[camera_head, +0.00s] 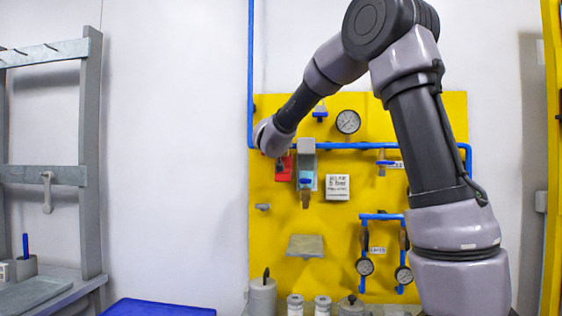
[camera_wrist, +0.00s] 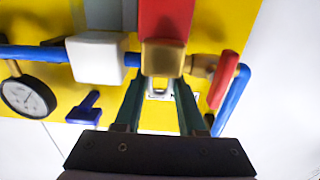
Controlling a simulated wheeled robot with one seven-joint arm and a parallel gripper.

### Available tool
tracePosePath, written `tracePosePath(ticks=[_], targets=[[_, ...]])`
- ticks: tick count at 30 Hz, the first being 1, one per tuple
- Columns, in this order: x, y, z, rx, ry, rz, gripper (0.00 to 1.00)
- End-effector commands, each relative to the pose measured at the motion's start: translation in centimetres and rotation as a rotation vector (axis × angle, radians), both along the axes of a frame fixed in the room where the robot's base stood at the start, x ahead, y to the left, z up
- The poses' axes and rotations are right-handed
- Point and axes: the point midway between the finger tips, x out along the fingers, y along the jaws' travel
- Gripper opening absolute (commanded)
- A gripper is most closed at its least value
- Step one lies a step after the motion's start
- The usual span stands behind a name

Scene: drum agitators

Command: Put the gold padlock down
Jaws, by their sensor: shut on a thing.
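In the wrist view the gold padlock (camera_wrist: 163,57) sits between the tips of my gripper (camera_wrist: 160,85), which is shut on it. Its pale shackle lies between the fingers. A red piece (camera_wrist: 167,18) shows directly beyond the padlock; I cannot tell whether they touch. In the head view my gripper (camera_head: 280,163) is at the upper left of the yellow panel (camera_head: 280,215), by the red piece (camera_head: 290,168). The padlock cannot be made out there.
Blue pipe (camera_wrist: 30,53) runs past a white block (camera_wrist: 96,58) close beside my gripper. A red handle (camera_wrist: 222,80) is on the other side. A gauge (camera_head: 348,121) is nearby. A blue tray (camera_head: 160,307) and a grey bench (camera_head: 60,283) stand lower left.

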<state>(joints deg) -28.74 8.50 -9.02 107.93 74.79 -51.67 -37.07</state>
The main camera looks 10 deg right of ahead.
Motion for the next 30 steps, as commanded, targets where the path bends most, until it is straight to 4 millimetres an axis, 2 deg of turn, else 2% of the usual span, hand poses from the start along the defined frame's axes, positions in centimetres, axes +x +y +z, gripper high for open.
tracePosePath(ticks=[12, 24, 25, 27, 30], targets=[[0.0, 0.0, -4.7, -0.002, 0.0, 0.0, 0.0], [0.0, 0.0, -5.1, -0.001, -0.002, -0.001, 0.0], [0.0, 0.0, -5.2, 0.0, -0.001, -0.001, 0.43], [0.0, 0.0, -5.2, 0.0, -0.001, -0.001, 0.7], [0.0, 0.0, -5.2, 0.0, -0.001, -0.001, 0.7]])
